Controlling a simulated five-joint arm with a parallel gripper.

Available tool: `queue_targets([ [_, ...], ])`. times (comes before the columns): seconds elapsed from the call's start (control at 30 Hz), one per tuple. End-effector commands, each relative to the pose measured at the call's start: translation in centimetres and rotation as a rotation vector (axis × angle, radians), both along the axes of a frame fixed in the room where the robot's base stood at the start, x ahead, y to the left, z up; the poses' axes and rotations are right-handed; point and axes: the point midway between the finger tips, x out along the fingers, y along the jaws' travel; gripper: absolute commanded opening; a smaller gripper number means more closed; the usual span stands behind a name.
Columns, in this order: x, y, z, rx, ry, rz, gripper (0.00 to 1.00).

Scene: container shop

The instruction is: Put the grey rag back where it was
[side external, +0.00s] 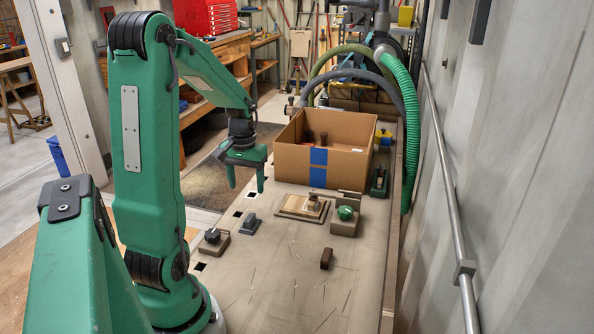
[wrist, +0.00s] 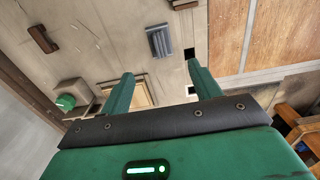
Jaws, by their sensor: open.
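My gripper (side external: 247,188) is open and empty, held above the workbench (side external: 275,270) on the near left side of the cardboard box. Its two fingers also show in the wrist view (wrist: 160,72), pointing down with nothing between them. I cannot make out a grey rag in either view. A small grey-blue ribbed object (side external: 250,224) lies on the bench below the gripper; it also shows ahead of the fingers in the wrist view (wrist: 160,41), and it looks like a rigid block. The open cardboard box (side external: 290,160) with blue tape holds dark brown items (side external: 323,137); its floor is hidden.
A flat wooden-framed piece (side external: 290,207) and a block with a green knob (side external: 344,213) stand before the box. A dark brown block (side external: 326,258) and a black-knobbed device (side external: 213,240) are nearer. Green hose (side external: 412,130) hangs at right. The front bench is mostly clear.

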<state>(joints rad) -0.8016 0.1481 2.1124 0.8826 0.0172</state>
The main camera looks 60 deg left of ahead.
Motion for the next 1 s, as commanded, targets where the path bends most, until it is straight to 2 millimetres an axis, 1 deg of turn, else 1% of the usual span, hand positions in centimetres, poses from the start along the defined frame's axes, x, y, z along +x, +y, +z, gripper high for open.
queue_targets([
  [0.17,0.5,-1.1,0.8,0.014,-0.014,-0.032,0.63],
  [0.27,1.1,-2.5,1.9,0.032,-0.033,-0.072,0.63],
  [0.37,1.8,-4.6,3.3,0.054,-0.06,-0.128,0.63],
  [0.5,2.4,-8.1,5.4,0.09,-0.111,-0.224,0.63],
  [0.67,2.5,-12.4,7.7,0.126,-0.175,-0.339,0.63],
  [0.83,1.9,-16.7,9.5,0.157,-0.25,-0.46,0.63],
  [1.0,0.5,-20.6,11.0,0.179,-0.33,-0.58,0.63],
])
